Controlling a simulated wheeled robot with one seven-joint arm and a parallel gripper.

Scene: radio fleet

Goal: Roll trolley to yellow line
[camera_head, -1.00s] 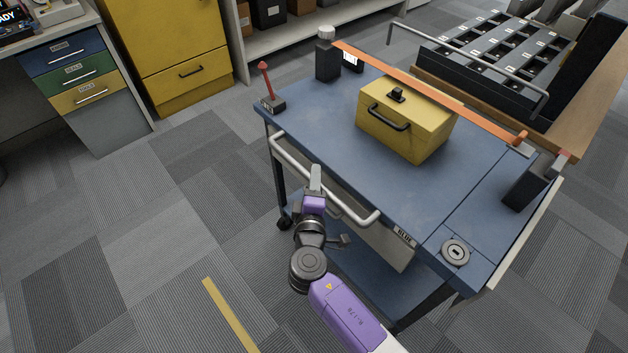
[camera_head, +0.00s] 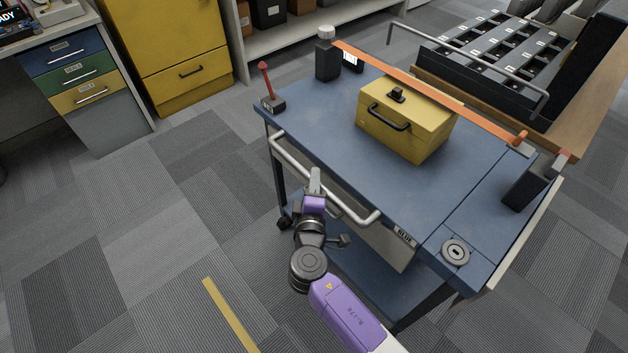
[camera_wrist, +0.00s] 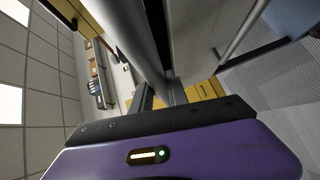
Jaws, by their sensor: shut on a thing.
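The blue trolley (camera_head: 320,128) stands on the carpet in the middle of the head view. Its grey push handle (camera_head: 350,207) runs along the near side. My gripper (camera_head: 315,182) is shut on this handle, left of its middle. In the wrist view the handle bar (camera_wrist: 130,35) passes between the fingers (camera_wrist: 163,95). The yellow line (camera_head: 230,315) lies on the floor at the bottom, left of my arm and on the near side of the trolley. A gap of carpet lies between the trolley and the line.
On the trolley top are a yellow box (camera_head: 405,118), an orange strap (camera_head: 430,90) and a red lever (camera_head: 266,82). A drawer unit (camera_head: 85,85) and yellow cabinet (camera_head: 170,50) stand back left. A rack (camera_head: 500,55) stands close behind the trolley. The left carpet is clear.

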